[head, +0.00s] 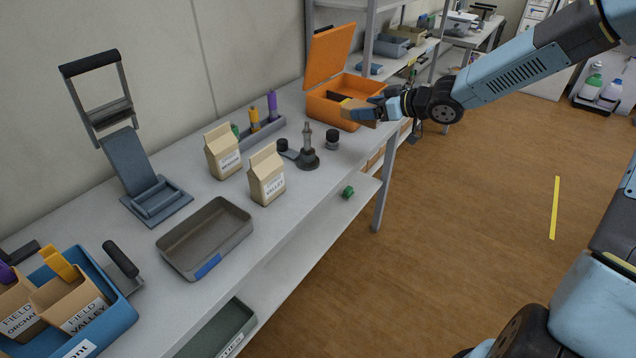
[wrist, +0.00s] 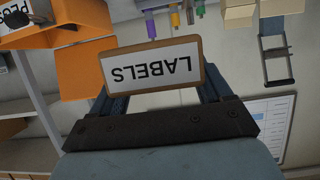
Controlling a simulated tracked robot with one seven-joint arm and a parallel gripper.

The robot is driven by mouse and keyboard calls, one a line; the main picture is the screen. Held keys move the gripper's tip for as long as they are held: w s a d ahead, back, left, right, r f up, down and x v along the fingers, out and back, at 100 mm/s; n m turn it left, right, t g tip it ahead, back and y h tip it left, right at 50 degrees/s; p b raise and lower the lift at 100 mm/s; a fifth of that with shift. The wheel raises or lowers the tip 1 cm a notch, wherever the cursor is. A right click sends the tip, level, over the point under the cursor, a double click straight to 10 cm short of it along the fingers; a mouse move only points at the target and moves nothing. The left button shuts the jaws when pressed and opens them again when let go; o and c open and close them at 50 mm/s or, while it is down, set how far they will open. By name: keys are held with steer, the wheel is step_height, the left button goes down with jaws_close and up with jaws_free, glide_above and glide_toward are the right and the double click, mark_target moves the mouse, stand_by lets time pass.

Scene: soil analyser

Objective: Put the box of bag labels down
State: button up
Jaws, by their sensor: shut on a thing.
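The box of bag labels (wrist: 152,67) is a tan box with a white panel reading LABELS, upside down in the wrist view. My gripper (wrist: 158,88) is shut on it, with a dark finger at each side. In the head view, my gripper (head: 372,108) holds the box (head: 355,111) at the front right of the open orange case (head: 331,60). The box overlaps the case's front edge in the picture. I cannot tell whether it touches the case or the bench.
The grey bench (head: 292,215) carries a grey tray (head: 205,238), two paper bags (head: 267,175) (head: 223,151), a dark stand (head: 307,150) and a blue crate (head: 118,318). A lower shelf runs beneath. The brown floor is open at right.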

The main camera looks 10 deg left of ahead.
steer(key=shift+s+a+r, duration=0.1)
steer(key=shift+s+a, duration=0.25)
steer(key=shift+a, duration=0.15)
steer(key=shift+s+a+f, duration=1.25)
steer(key=shift+a+f, duration=0.55)
steer(key=shift+f, duration=0.3)
steer(key=shift+s+a+f, duration=1.2)
steer(key=shift+a+f, duration=0.6)
steer(key=shift+f, duration=0.35)
steer(key=shift+s+a+f, duration=1.25)
steer(key=shift+a+f, duration=0.55)
steer(key=shift+f, duration=0.3)
steer(key=shift+f, duration=0.6)
steer(key=o, duration=1)
steer(key=shift+o, duration=0.2)
steer(key=shift+r, duration=0.6)
steer(key=v, duration=1.2)
